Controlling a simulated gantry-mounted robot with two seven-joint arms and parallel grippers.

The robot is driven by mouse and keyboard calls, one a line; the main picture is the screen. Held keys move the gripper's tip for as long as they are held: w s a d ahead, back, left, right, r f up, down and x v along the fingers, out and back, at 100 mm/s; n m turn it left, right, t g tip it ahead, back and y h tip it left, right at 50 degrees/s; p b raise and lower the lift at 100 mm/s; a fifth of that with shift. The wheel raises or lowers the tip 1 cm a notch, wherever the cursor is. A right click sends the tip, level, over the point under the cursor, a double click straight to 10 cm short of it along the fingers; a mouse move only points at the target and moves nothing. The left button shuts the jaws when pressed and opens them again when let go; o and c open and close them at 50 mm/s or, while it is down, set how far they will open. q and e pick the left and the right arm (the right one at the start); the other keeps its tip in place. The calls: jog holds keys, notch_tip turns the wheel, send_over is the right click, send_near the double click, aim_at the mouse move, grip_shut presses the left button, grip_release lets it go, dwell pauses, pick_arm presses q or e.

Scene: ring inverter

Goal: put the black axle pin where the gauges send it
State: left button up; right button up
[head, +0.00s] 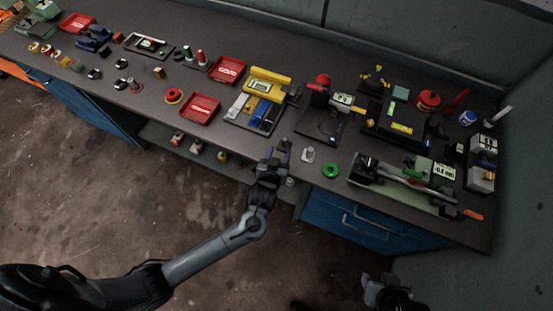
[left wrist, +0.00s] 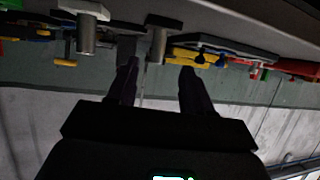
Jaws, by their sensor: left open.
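A dark upright pin on a flat foot (head: 284,143) stands near the front edge of the bench; it may be the black axle pin. In the left wrist view the dark cylinder (left wrist: 158,44) shows beyond and between my fingers. A paler grey cylinder with a light plate (head: 308,154) stands to its right, also in the wrist view (left wrist: 86,38). My left gripper (head: 274,157) is open and empty, just short of the dark pin. Gauge displays show on a red-ended device (head: 343,99), a caliper-like tool (head: 443,171) and a grey block (head: 486,142); their readings are too small. My right gripper (head: 385,290) hangs low, off the bench.
Red labelled trays (head: 200,109) (head: 227,70) lie left of centre. A yellow device and blue block (head: 264,110) sit behind my left gripper. A green ring (head: 331,170) lies right of the pins. A lower shelf (head: 160,132) holds small parts. The wall bounds the bench behind.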

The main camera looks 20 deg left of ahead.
pick_arm(q)
jog(key=s+a+r+m+g+h, duration=0.1)
jog(key=s+r+g, duration=0.1)
jog(key=s, duration=0.6)
jog(key=s+a+r+m+g, duration=0.1)
jog(key=s+a+r+g, duration=0.1)
jog(key=s, duration=0.6)
jog(key=s+a+r+m+g+h, duration=0.1)
jog(key=s+a+r+m+g, duration=0.1)
jog(key=s+g, duration=0.3)
jog(key=s+r, duration=0.1)
jog(key=s, duration=0.3)
jog(key=shift+r+g+h, duration=0.15)
jog(key=shift+g+h, duration=0.15)
jog(key=shift+g, duration=0.1)
